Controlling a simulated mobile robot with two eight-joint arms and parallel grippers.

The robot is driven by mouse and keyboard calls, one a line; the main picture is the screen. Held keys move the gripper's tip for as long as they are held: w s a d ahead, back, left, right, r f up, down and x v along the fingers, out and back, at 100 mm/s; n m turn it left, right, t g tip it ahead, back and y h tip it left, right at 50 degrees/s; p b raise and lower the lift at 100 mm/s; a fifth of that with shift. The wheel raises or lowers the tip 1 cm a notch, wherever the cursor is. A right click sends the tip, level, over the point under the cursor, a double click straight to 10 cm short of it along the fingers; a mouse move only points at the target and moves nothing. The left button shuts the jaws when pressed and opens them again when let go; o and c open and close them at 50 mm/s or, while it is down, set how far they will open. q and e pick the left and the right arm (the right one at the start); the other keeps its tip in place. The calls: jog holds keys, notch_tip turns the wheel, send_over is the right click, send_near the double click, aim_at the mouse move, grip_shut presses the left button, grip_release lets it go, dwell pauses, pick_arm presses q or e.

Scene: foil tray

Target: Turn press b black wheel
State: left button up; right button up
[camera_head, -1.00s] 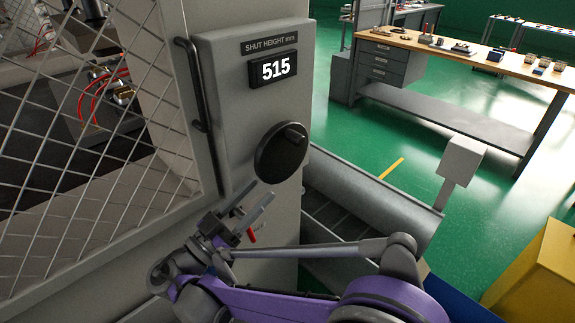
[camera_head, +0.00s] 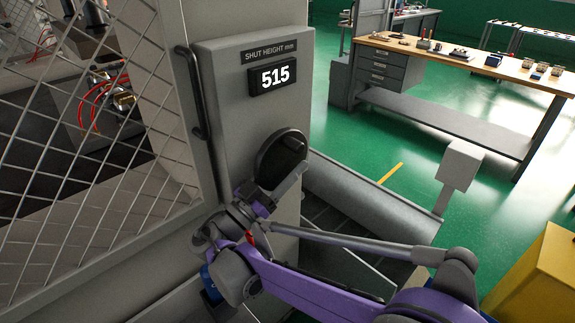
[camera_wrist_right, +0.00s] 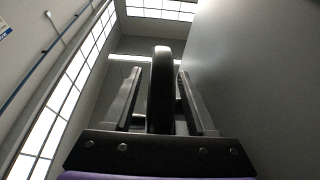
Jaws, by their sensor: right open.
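The black wheel (camera_head: 281,157) is a round disc with a small knob, mounted on the grey press panel below the display. My right gripper (camera_head: 272,180) is at the wheel's lower edge, with its fingers pointing up. In the right wrist view the wheel (camera_wrist_right: 161,88) shows edge-on between the two fingers of my right gripper (camera_wrist_right: 160,100). The fingers are open, one on each side, with a gap visible at both sides. The finger on the panel side is partly hidden in the head view. My left gripper is not in view.
The panel's display (camera_head: 275,78) reads 515 under "SHUT HEIGHT mm". A dark vertical handle (camera_head: 192,95) and a mesh guard (camera_head: 90,150) are left of the wheel. A grey roller-like cylinder (camera_head: 365,200) lies to the right. A workbench (camera_head: 450,58) stands farther back.

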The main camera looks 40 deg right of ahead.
grip_shut()
dwell(1.4)
